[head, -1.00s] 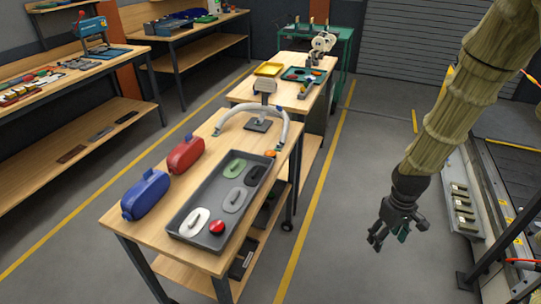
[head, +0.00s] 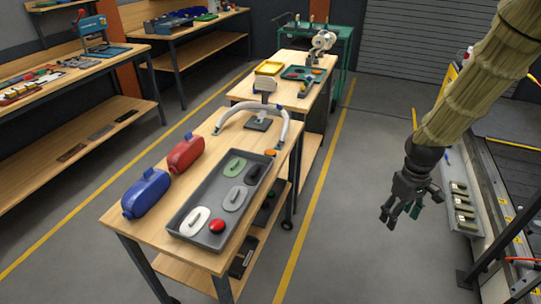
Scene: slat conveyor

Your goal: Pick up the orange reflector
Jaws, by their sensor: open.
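A small round orange piece (head: 270,153), which looks like the orange reflector, lies on the near wooden table by the far right corner of the grey tray (head: 183,213). Another small orange piece (head: 316,71) shows at the green tray on the farther table; it is too small to make out. My gripper (head: 410,209) hangs over the floor to the right of the tables, well apart from both orange pieces. It points downward, with its fingers spread and nothing between them.
The grey tray holds a red round piece (head: 216,226) and several oval pieces. A blue container (head: 146,194) and a red container (head: 186,153) stand left of it. A pale curved hose (head: 252,105) arches behind. Clear floor separates the tables from my gripper.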

